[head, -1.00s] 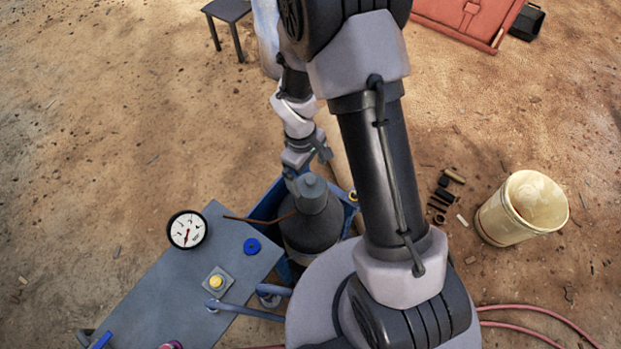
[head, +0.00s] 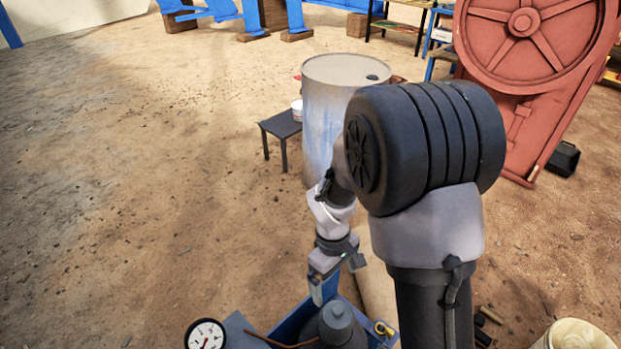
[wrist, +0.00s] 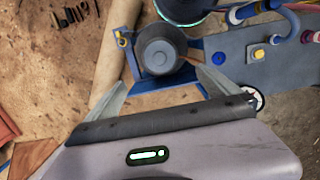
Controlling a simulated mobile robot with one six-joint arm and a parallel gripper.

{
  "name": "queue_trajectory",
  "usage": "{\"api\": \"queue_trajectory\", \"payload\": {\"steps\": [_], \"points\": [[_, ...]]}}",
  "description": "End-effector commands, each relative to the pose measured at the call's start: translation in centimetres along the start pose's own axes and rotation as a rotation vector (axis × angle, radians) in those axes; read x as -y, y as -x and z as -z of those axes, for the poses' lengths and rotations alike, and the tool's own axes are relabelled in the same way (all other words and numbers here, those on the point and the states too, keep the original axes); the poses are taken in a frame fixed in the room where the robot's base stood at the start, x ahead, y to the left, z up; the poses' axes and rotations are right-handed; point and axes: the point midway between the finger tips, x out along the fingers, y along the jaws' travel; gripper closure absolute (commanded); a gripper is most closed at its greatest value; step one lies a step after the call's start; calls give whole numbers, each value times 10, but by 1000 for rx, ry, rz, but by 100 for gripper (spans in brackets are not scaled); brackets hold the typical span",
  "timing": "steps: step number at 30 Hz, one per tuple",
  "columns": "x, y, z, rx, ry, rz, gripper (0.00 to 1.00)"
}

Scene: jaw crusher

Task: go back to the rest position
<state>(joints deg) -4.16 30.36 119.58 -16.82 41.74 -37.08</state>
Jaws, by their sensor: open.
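My gripper (head: 318,290) hangs from my bent arm in the middle of the head view, a little above and behind the grey machine with the domed top (head: 340,322). In the wrist view my gripper (wrist: 165,85) shows two pale fingers spread apart with nothing between them. The domed grey machine also shows in the wrist view (wrist: 162,52), beyond the fingertips. Whether a finger touches its blue frame (wrist: 190,72) cannot be told.
A grey panel with a white gauge (head: 205,336) stands at the lower left. A barrel (head: 335,110), a small dark table (head: 280,125) and a red wheeled machine (head: 525,60) stand farther back. A cream bucket (head: 575,336) is at lower right. The sandy ground at left is clear.

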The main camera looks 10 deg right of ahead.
Motion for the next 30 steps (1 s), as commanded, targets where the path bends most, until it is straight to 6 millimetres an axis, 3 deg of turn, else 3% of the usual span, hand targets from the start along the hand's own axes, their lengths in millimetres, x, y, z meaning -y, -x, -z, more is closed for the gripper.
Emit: {"api": "queue_trajectory", "payload": {"steps": [2, 5, 6, 9, 12, 18, 30], "points": [[0, 22, -2, -40, -59, -12, 0], [9, 80, -18, -158, -249, -25, 0], [17, 105, -29, -218, -347, -21, 0], [43, 156, -63, -373, -584, 13, 0], [70, 184, -93, -507, -770, 70, 0], [103, 200, -124, -650, -956, 163, 0], [106, 201, -127, -662, -975, 175, 0]]}}
